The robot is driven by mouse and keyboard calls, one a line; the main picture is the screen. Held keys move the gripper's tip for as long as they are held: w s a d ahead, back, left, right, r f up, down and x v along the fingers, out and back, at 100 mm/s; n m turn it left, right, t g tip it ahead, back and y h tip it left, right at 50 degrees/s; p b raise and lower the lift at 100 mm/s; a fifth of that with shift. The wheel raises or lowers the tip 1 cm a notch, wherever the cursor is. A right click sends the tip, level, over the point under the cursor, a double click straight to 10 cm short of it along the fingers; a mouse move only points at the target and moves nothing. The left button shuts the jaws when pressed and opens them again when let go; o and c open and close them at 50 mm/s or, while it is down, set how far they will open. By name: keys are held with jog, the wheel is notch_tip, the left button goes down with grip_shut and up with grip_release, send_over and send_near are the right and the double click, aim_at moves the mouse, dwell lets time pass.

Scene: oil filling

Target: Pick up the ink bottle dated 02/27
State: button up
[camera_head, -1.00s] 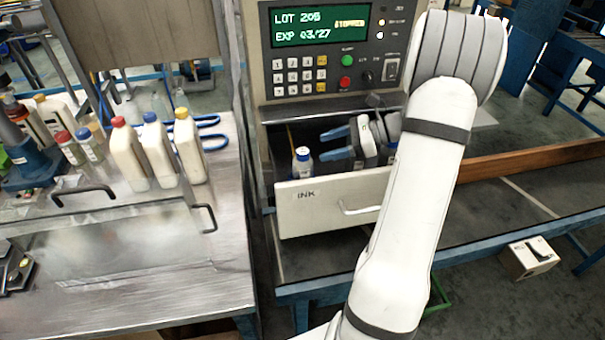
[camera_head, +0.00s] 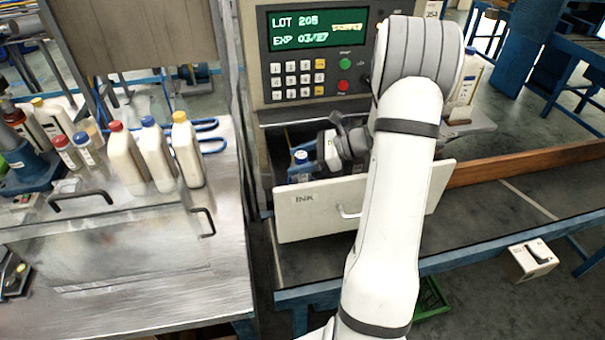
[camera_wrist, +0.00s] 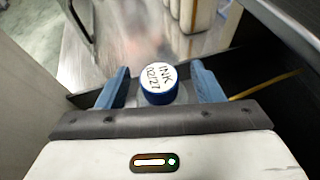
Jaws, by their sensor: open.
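The ink bottle (camera_wrist: 158,84) has a white cap top with a blue rim, and its cap reads INK 02/27 in the wrist view. In the head view the bottle (camera_head: 301,158) stands at the left end of the open INK drawer (camera_head: 300,218), partly hidden by my gripper. My gripper (camera_wrist: 158,88) is open, with one blue finger on each side of the bottle's cap. Gaps show between the fingers and the cap. The bottle's lower body is hidden in the wrist view.
A machine panel (camera_head: 315,60) reading LOT 205, EXP 03/27 rises behind the drawer. A metal table (camera_head: 150,270) at left bears several bottles and a front handle. A yellow stick (camera_wrist: 262,86) lies beside the fingers in the drawer. A wooden beam (camera_head: 530,163) runs at right.

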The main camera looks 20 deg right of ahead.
jog(key=shift+c, duration=0.3)
grip_shut()
dwell(0.3)
